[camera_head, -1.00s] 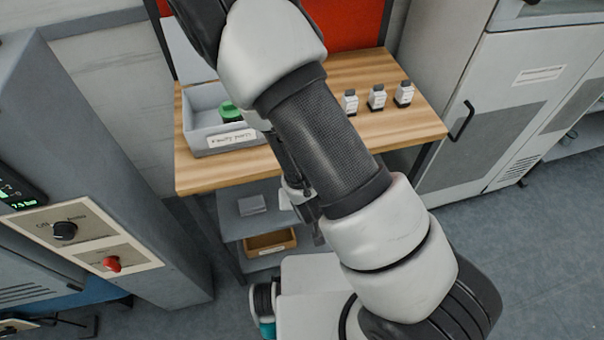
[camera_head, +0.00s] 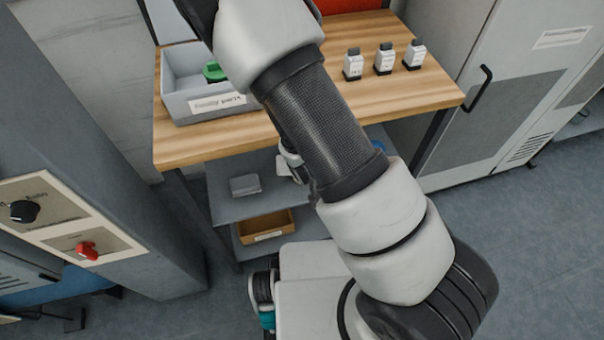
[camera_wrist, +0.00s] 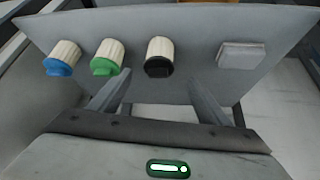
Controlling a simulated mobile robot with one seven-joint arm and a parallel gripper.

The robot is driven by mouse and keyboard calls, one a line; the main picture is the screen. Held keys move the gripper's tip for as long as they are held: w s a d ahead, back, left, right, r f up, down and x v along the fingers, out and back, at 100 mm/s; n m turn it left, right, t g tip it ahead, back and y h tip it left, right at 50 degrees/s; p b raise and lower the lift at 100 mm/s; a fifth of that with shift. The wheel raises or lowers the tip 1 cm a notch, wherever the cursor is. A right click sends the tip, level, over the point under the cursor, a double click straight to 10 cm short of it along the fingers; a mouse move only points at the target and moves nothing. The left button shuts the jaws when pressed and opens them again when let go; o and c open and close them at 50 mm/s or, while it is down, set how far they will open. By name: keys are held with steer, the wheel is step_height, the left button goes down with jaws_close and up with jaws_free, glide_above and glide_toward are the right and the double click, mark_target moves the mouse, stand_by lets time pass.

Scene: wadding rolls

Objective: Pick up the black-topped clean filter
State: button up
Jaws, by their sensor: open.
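In the wrist view, the black-topped filter (camera_wrist: 159,57) has a pale pleated body and a black cap. It lies on a grey surface with its cap towards me. My gripper (camera_wrist: 160,82) is open and empty. Its two fingers spread on either side of the line to this filter, and they appear short of it. A green-topped filter (camera_wrist: 107,57) lies to its left, and a blue-topped filter (camera_wrist: 62,58) lies farther left. In the head view my arm hides the gripper's fingers and the black-topped filter.
A grey block (camera_wrist: 241,55) lies right of the filters; the lower shelf (camera_head: 235,208) shows in the head view. Above it, the wooden worktop (camera_head: 300,130) holds a grey bin (camera_head: 180,105) and three small bottles (camera_head: 384,60). An orange-brown box (camera_head: 264,228) sits below.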

steer(key=b+x, duration=0.1)
steer(key=x, duration=0.6)
steer(key=shift+d+b, duration=0.1)
steer(key=shift+b, duration=0.2)
steer(key=shift+r, duration=0.1)
steer(key=c, duration=1.2)
